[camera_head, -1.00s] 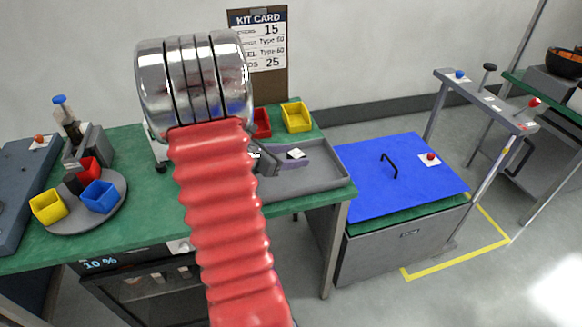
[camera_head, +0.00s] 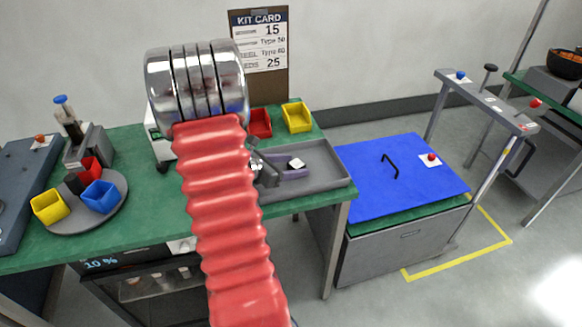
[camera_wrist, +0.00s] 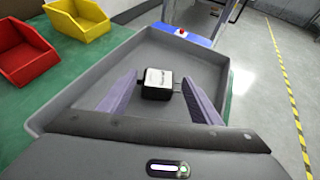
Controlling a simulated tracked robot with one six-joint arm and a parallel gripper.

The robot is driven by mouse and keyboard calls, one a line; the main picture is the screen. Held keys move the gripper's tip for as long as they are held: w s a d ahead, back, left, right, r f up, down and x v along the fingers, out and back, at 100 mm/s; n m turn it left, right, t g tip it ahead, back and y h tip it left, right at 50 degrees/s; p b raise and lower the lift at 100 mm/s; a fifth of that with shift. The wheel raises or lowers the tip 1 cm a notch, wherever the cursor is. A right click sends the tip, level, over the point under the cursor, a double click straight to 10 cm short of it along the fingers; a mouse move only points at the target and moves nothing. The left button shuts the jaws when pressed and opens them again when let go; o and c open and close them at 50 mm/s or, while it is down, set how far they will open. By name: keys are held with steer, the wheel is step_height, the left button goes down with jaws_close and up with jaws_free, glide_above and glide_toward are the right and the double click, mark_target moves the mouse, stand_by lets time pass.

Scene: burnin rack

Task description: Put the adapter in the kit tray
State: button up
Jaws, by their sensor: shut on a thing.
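The adapter (camera_wrist: 157,82) is a small black block with a white label on top and short prongs on its right side. My gripper (camera_wrist: 159,88) is shut on it between two purple fingers, and holds it over the grey kit tray (camera_wrist: 78,92). In the head view the adapter's white top (camera_head: 297,163) shows at the purple fingers (camera_head: 292,174), within the outline of the tray (camera_head: 330,178). I cannot tell whether the adapter touches the tray floor. My red and chrome arm hides the tray's left part in the head view.
Red (camera_head: 259,123) and yellow (camera_head: 297,117) bins stand behind the tray on the green bench. A round grey turntable (camera_head: 75,222) with small bins is at the left. A blue-topped cabinet (camera_head: 400,180) stands to the right. The rest of the tray floor looks clear.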

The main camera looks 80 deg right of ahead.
steer(key=shift+f, duration=0.1)
steer(key=o, duration=1.1)
steer(key=shift+w+r, duration=0.1)
steer(key=shift+r, duration=0.1)
steer(key=v, duration=1.2)
steer(key=shift+f, duration=0.1)
